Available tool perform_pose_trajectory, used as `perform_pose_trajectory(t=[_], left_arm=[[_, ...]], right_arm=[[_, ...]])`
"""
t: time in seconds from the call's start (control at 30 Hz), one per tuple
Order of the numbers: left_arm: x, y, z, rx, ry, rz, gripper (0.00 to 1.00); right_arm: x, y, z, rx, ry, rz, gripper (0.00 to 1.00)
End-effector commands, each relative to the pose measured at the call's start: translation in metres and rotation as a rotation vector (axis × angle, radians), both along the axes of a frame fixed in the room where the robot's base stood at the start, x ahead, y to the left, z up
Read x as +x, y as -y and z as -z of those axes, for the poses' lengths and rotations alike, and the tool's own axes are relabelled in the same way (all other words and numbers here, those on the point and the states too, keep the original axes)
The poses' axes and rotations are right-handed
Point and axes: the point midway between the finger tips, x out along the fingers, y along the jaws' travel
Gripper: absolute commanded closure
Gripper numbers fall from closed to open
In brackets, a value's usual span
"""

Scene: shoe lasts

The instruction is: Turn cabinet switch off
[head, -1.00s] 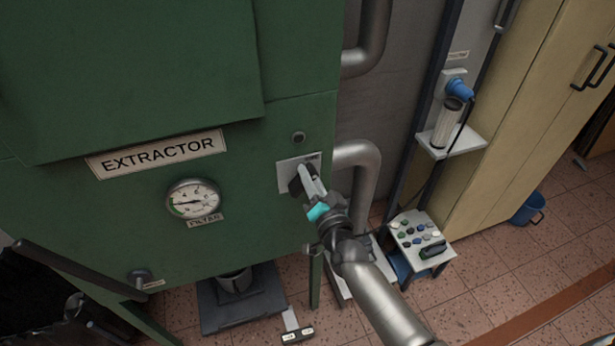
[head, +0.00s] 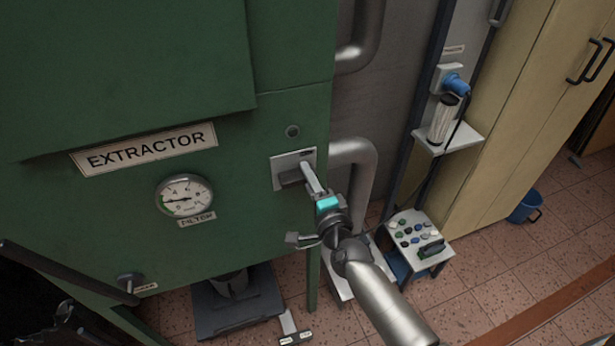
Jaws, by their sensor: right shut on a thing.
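The green extractor cabinet (head: 90,220) fills the left of the head view. Its switch plate (head: 281,160) is a pale metal square with a dark part in it, on the right side of the front. My right gripper (head: 307,172) reaches up from the lower right and is shut at the plate, on the switch. Its fingers cover most of the switch, so the lever's position is hard to tell.
A round gauge (head: 184,195) and a dark knob (head: 130,282) sit left of the switch. A pipe (head: 352,155) runs close to its right. A stool (head: 418,262) with small coloured items and a shelf (head: 449,140) stand further right.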

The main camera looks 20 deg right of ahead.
Motion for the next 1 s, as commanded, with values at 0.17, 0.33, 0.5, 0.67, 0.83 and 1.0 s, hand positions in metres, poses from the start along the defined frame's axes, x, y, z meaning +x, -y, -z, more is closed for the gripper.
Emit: perform_pose_trajectory(t=[0.17, 0.33, 0.5, 0.67, 0.83, 1.0], left_arm=[[0.0000, -0.0001, 0.0023, 0.000, 0.000, 0.000, 0.50], [0.0001, -0.0002, 0.0026, 0.000, 0.000, 0.000, 0.50], [0.0001, -0.0002, 0.0026, 0.000, 0.000, 0.000, 0.50], [0.0001, -0.0002, 0.0026, 0.000, 0.000, 0.000, 0.50], [0.0001, -0.0002, 0.0026, 0.000, 0.000, 0.001, 0.50], [0.0001, -0.0001, 0.0026, 0.000, 0.000, 0.001, 0.50]], right_arm=[[-0.0004, -0.0004, 0.0020, 0.045, -0.004, -0.001, 1.00], [-0.0004, -0.0004, 0.0021, 0.062, -0.004, -0.001, 1.00], [-0.0004, -0.0005, 0.0021, 0.066, -0.004, -0.001, 1.00], [-0.0004, -0.0006, 0.0021, 0.066, -0.004, -0.001, 1.00], [-0.0003, -0.0005, 0.0020, 0.065, -0.004, -0.001, 0.61], [-0.0002, -0.0003, 0.0017, 0.063, -0.003, 0.000, 0.47]])
